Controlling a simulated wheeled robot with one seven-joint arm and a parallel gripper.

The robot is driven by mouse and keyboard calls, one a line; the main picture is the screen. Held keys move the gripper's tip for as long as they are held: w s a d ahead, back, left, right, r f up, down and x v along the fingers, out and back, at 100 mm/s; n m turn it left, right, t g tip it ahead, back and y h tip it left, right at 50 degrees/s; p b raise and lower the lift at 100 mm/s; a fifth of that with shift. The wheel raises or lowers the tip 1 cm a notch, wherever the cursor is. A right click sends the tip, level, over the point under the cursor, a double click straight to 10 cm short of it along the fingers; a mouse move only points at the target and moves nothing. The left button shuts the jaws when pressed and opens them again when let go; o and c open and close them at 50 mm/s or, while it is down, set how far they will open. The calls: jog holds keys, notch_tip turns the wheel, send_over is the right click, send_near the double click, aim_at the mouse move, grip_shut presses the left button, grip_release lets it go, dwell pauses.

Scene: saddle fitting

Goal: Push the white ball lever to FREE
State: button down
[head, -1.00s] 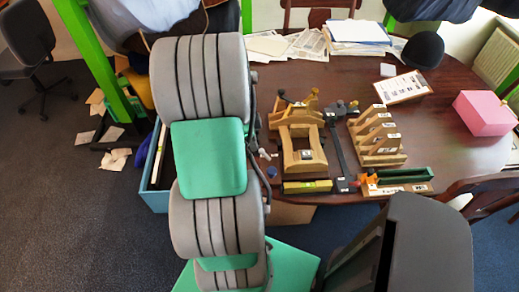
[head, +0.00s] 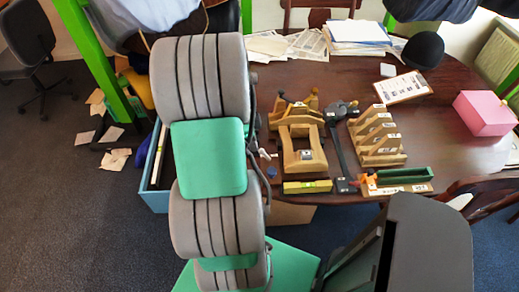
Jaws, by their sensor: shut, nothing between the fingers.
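A small white-tipped part (head: 265,154), which may be the white ball lever, shows on the table just right of my arm. Its mount is mostly hidden, and I cannot read any FREE mark or tell its setting. A small blue round knob (head: 271,171) is just below it. To the right stands a wooden fixture (head: 305,160) with a saddle-shaped front block and upright posts behind. My gripper is not visible; my own thick grey and green arm covers the left end of the table.
A dark bar tool (head: 341,150), a slotted wooden rack (head: 378,140), a yellow level (head: 307,187) and a green-and-orange item (head: 400,177) lie to the right. A pink box (head: 485,113), clipboard (head: 402,87) and papers (head: 357,32) are farther off. A blue bin (head: 153,195) stands left of my arm.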

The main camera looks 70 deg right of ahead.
jog(key=shift+f+b, duration=0.85)
jog(key=shift+f, duration=0.1)
jog(key=shift+r, duration=0.3)
dwell(0.3)
dwell(0.4)
